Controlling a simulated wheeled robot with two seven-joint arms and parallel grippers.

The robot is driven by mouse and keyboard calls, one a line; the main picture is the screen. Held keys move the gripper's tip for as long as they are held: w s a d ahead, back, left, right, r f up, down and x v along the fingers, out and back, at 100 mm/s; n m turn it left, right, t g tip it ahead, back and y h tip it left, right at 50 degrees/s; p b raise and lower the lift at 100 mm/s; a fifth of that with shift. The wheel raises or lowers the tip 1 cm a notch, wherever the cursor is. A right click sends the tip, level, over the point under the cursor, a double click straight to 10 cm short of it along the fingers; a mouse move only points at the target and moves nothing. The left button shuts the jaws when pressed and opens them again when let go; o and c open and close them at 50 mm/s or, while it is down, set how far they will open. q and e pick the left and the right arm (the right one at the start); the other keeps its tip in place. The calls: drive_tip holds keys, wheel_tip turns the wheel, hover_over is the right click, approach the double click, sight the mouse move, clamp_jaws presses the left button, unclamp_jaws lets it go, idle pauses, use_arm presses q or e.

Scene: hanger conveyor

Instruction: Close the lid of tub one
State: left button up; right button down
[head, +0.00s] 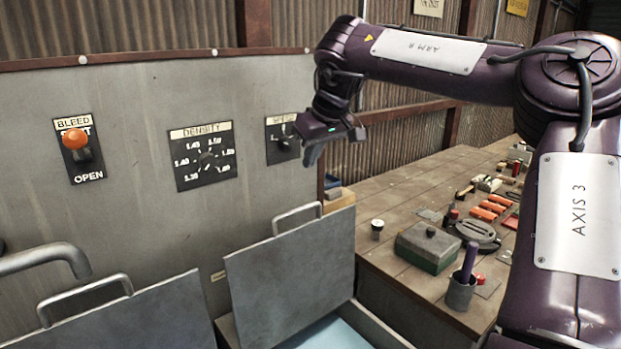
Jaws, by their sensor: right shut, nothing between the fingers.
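Two grey metal tub lids stand raised in front of the panel: a left lid (135,322) with a bar handle (85,297) on its upper edge, and a middle lid (292,280) with its own handle (297,214). Below the middle lid an open tub (375,327) shows its rim and a pale blue inside. I cannot tell which one is tub one. My right gripper (313,153) is shut and empty, above the middle lid's handle and apart from it, near the panel's right end. My left gripper is not in view.
The upright grey panel (140,200) carries a BLEED lever with an orange knob (75,139), a DENSITY dial (207,160) and another switch (283,142). At right, a wooden bench (395,190) holds a green box (427,247), a cup (459,291) and several tools.

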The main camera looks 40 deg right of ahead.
wheel_tip(320, 180, down, 8)
drive_tip(key=p, duration=0.4)
drive_tip(key=shift+f, duration=0.2)
drive_tip(key=shift+s, duration=0.1)
idle(0.3)
